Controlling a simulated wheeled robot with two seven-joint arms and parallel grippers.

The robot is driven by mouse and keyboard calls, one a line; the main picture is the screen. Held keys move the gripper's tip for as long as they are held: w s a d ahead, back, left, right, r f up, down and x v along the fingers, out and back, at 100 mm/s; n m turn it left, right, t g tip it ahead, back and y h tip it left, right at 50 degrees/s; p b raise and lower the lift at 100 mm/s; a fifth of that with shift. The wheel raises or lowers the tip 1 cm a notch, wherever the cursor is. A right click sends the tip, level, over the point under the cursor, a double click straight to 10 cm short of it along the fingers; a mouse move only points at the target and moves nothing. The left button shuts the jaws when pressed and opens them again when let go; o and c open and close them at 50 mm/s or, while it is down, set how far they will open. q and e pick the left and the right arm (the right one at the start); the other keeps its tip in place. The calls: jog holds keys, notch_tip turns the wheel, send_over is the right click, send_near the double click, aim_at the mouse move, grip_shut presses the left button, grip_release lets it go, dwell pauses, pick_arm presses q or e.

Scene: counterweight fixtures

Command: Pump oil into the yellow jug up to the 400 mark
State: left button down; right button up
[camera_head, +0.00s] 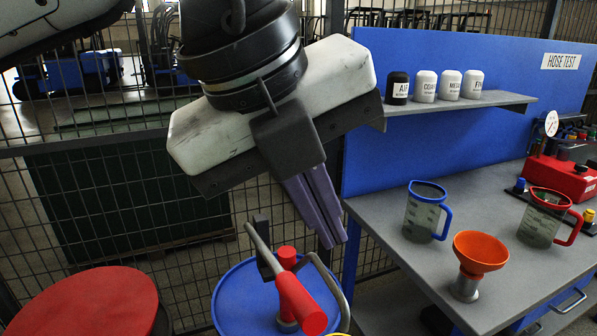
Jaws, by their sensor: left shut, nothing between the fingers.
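My left gripper (331,240) hangs in the middle of the view with its purple fingers together and empty. The fingertips are above and just right of a red pump (296,300) with a grey lever (260,246) and a curved grey pipe (334,287). They look apart from it, though the depth is hard to judge. The pump stands on a drum with a blue top (235,300). A sliver of something yellow (340,334) shows at the bottom edge; I cannot tell whether it is the yellow jug. No 400 mark is readable. My right gripper is out of view.
A grey bench (395,275) at right holds a blue-rimmed jug (420,214), a red-rimmed jug (540,222) and an orange funnel (480,250). A shelf (465,103) holds several labelled canisters. A red-topped drum (85,305) stands at lower left. Wire fencing (130,150) is behind.

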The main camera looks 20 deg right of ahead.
aim_at(298, 291)
pick_arm(q)
jog(key=shift+n+t+y, duration=0.4)
jog(key=shift+t+y, duration=0.2)
jog(key=shift+t, duration=0.2)
jog(key=f+b, duration=0.1)
jog(key=f, duration=0.1)
jog(key=w+a+f+b, duration=0.1)
jog(key=f, duration=0.1)
jog(key=w+a+f+b, duration=0.1)
jog(key=f+b, duration=0.1)
jog(key=shift+f, duration=0.8)
